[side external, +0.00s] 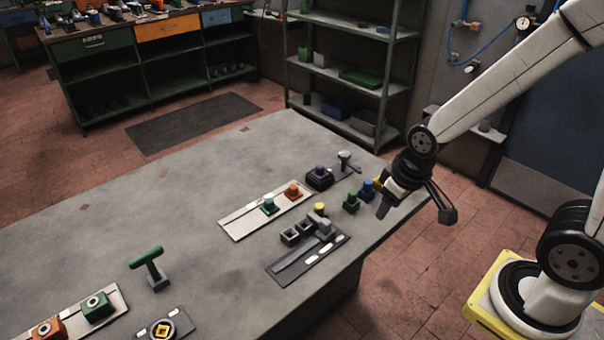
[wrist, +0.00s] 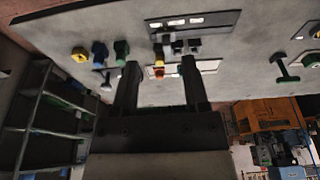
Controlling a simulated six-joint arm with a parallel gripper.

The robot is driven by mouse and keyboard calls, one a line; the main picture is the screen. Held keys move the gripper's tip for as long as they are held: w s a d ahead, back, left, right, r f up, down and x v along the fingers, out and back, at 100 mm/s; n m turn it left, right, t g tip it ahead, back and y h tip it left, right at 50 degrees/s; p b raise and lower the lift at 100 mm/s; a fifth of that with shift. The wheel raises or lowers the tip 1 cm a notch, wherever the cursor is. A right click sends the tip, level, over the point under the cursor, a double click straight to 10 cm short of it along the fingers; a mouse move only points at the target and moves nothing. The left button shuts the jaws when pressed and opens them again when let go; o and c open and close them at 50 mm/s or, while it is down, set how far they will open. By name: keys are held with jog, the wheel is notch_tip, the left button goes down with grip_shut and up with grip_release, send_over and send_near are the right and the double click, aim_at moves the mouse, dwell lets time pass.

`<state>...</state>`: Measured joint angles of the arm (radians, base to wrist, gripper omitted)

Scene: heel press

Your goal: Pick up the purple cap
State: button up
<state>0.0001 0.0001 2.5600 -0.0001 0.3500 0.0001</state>
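The purple cap (side external: 320,170) sits on a dark purple block (side external: 318,182) near the far right end of the table in the side external view. I cannot pick it out clearly in the wrist view, where my fingers cover part of the table. My gripper (side external: 415,212) is at the table's right edge, to the right of the purple cap and apart from it. Its two fingers are spread with nothing between them. The open fingers also show in the wrist view (wrist: 160,63).
Blue (side external: 367,188) and green (side external: 351,200) pieces stand close by my gripper. A pale plate (side external: 240,225) carries teal and orange caps. A grey T-shaped tool (side external: 346,163) stands behind the purple block. The table's middle is clear; shelving (side external: 345,70) stands beyond.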

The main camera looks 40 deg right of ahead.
jog(key=shift+o, duration=1)
jog(key=m+t+y, duration=0.4)
jog(key=m+t, duration=0.6)
jog(key=m, duration=2.2)
send_near(320, 170)
jog(key=shift+d+f+x, duration=0.1)
jog(key=shift+d+x, duration=0.1)
jog(key=shift+x, duration=0.75)
jog(key=shift+d+f+x, duration=0.1)
jog(key=shift+d+x, duration=0.1)
jog(key=shift+x, duration=0.7)
jog(key=shift+d+f+x, duration=0.1)
jog(key=shift+d+x, duration=0.15)
jog(key=shift+x, duration=0.7)
jog(key=shift+w, duration=0.1)
